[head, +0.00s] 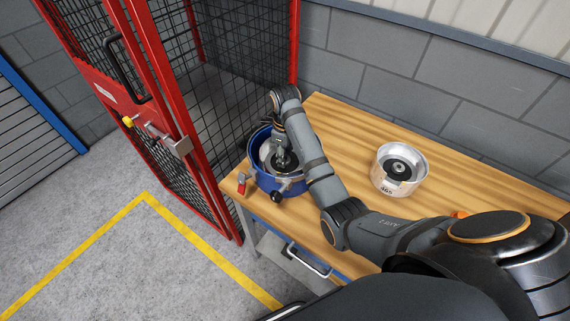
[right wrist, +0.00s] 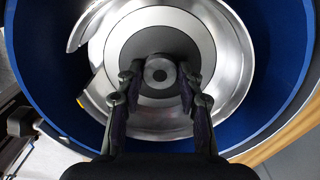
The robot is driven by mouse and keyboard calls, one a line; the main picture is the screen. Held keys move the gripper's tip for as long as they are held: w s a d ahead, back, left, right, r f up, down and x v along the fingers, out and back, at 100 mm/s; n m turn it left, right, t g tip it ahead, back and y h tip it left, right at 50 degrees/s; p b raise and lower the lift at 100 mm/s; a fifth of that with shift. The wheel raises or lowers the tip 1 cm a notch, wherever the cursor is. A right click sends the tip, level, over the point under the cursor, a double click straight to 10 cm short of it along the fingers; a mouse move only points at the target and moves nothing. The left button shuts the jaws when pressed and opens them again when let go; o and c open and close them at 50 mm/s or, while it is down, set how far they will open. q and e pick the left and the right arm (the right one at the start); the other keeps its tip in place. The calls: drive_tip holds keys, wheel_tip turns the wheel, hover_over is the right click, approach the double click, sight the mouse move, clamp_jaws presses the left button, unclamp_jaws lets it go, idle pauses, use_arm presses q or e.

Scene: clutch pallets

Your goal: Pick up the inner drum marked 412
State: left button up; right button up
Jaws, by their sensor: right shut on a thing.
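A blue round tub (head: 262,179) stands at the left end of the wooden table. A silver drum (right wrist: 222,40) with a dark grey centre and a round hub lies inside it; no number on it is readable. My right gripper (head: 283,161) reaches down into the tub. In the right wrist view its fingers (right wrist: 160,77) are shut on the drum's hub, one on each side. The blue wall surrounds the drum. A second silver drum (head: 401,168), marked with a number that looks like 465, stands upright on the table to the right. My left gripper is out of view.
A red mesh cage (head: 185,146) with its latched door stands close to the left of the table (head: 345,120). A small red-handled part (head: 242,184) is beside the tub. A grey block wall runs behind. The tabletop between the tub and the second drum is mostly clear.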

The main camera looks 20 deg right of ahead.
drive_tip(key=shift+w+r, duration=0.1)
drive_tip(key=shift+w, duration=0.05)
clamp_jaws()
drive_tip(key=shift+w+r, duration=0.1)
drive_tip(key=shift+r, duration=0.3)
wheel_tip(320, 180, up, 2)
drive_tip(key=shift+r+p, duration=0.1)
drive_tip(key=shift+p, duration=0.2)
wheel_tip(320, 180, up, 15)
drive_tip(key=p, duration=1.5)
